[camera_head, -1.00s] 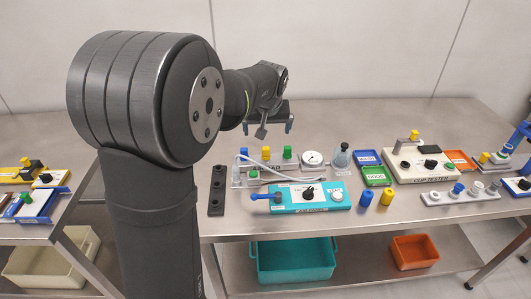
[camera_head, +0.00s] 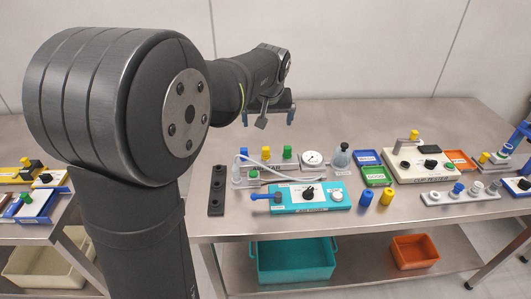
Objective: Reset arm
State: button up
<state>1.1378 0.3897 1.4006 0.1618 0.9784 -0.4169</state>
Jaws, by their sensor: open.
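My gripper (camera_head: 268,118) hangs over the back part of the steel table (camera_head: 225,228), above and behind the board with yellow and green knobs. Its two blue-tipped fingers are apart with nothing between them. My large dark arm joints fill the left of the view and hide part of the left table and the floor between the tables.
A teal device (camera_head: 308,196) with a blue nozzle lies in front of a gauge board (camera_head: 268,172). A black slotted strip (camera_head: 217,190) is left of them. Small blue (camera_head: 368,158) and green (camera_head: 377,175) trays and a cup tester (camera_head: 415,163) stand right. Bins sit below.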

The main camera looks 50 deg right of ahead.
jog(key=v, duration=0.5)
jog(key=shift+r, duration=0.1)
